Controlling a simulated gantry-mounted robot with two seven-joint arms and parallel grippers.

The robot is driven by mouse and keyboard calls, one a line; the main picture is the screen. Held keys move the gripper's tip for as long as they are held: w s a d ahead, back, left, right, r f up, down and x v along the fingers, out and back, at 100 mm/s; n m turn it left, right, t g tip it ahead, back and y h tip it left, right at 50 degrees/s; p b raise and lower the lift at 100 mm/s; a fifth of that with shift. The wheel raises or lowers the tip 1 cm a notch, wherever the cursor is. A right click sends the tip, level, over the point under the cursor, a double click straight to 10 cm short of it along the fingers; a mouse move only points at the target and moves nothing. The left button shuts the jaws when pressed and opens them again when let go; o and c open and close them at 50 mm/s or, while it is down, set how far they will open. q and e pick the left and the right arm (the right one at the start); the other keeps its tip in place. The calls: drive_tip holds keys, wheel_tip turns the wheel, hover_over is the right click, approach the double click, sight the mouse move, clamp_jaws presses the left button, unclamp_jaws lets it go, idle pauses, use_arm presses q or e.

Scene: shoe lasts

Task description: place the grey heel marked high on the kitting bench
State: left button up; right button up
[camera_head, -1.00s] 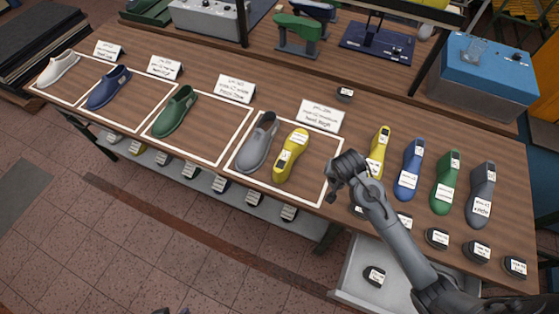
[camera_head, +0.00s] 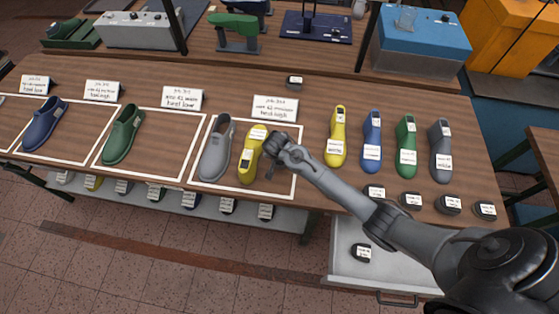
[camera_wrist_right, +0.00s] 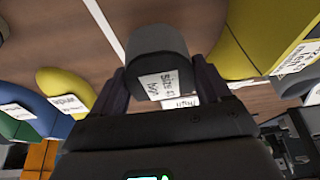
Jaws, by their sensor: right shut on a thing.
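My right gripper (camera_head: 276,160) is shut on a grey heel (camera_wrist_right: 160,48), which shows between its fingers in the right wrist view with a white label, apparently ending in "high". In the head view the heel is mostly hidden by the hand. The hand is above the right part of the rightmost white-outlined area on the kitting bench (camera_head: 325,185), close beside the yellow last (camera_head: 247,170). This yellow last also shows in the right wrist view (camera_wrist_right: 258,35). A grey shoe (camera_head: 215,152) lies left of it. My left gripper is not in view.
A card (camera_head: 275,108) stands behind the outlined area. To its right stand a yellow last (camera_head: 336,130), a blue last (camera_head: 372,135), a green last (camera_head: 406,140) and a grey last (camera_head: 440,145). Several labelled dark heels line the front edge. An open drawer (camera_head: 345,270) holds another heel.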

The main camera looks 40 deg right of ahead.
drive_tip(key=shift+w+f, duration=0.1)
drive_tip(key=shift+f, duration=2)
drive_tip(key=o, duration=1.2)
drive_tip(key=shift+c, duration=0.2)
drive_tip(key=v, duration=1.2)
drive_tip(key=s+a+r+n+y, duration=0.1)
drive_tip(key=s+a+n, duration=0.2)
drive_tip(key=s, duration=0.5)
drive_tip(key=s+a+r+n+y, duration=0.1)
drive_tip(key=s+a+n, duration=0.2)
drive_tip(key=s+n, duration=0.2)
drive_tip(key=s+a+r+n+y, duration=0.1)
drive_tip(key=s+a+n, duration=0.2)
drive_tip(key=s, duration=0.9)
drive_tip(key=shift+a+r+n+t+y+p, duration=0.3)
drive_tip(key=shift+a+n+p, duration=0.05)
drive_tip(key=shift+n, duration=0.05)
drive_tip(key=shift+s+r, duration=0.1)
